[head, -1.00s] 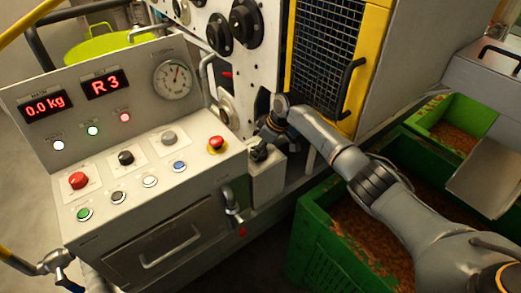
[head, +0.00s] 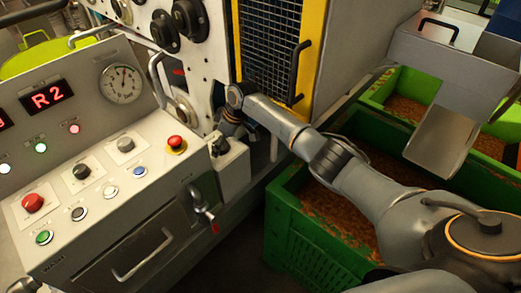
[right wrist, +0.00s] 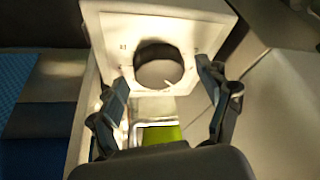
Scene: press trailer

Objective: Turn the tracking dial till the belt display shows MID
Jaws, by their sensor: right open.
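The belt display (head: 47,96) on the control panel reads R2 in red. The tracking dial is a dark round knob (right wrist: 158,66) on a pale box face in the right wrist view. In the head view its box (head: 233,168) stands at the console's right, and the dial is mostly hidden by my gripper. My right gripper (right wrist: 166,105) is open, one finger to each side of the dial, with gaps showing. In the head view the right gripper (head: 228,128) is at the top of the box.
The sloping console carries a red emergency button (head: 176,143), several push buttons and a gauge (head: 122,83). A yellow-framed mesh guard (head: 270,40) stands behind my arm. Green crates (head: 300,235) lie below and right of it.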

